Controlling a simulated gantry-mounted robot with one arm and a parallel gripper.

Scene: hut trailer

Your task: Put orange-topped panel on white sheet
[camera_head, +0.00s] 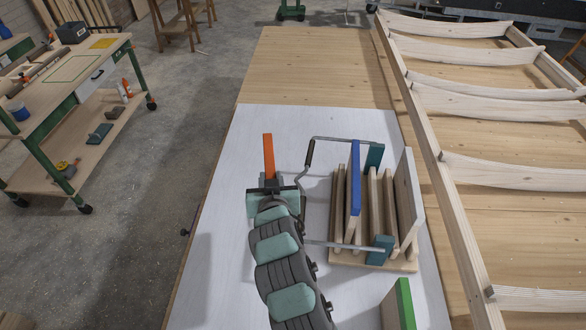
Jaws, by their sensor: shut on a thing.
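The orange-topped panel (268,155) stands upright at the far side of my gripper (270,182), with its orange edge up. My gripper is shut on it, over the left part of the white sheet (245,135). The panel's lower part is hidden behind my gripper and arm. I cannot tell whether the panel touches the sheet.
A wooden rack (370,260) with several upright panels, one blue-topped (355,175), stands on the sheet to the right. A green-topped panel (405,303) is at the front right. A slatted timber frame (450,205) lies further right. A workbench (65,90) stands left.

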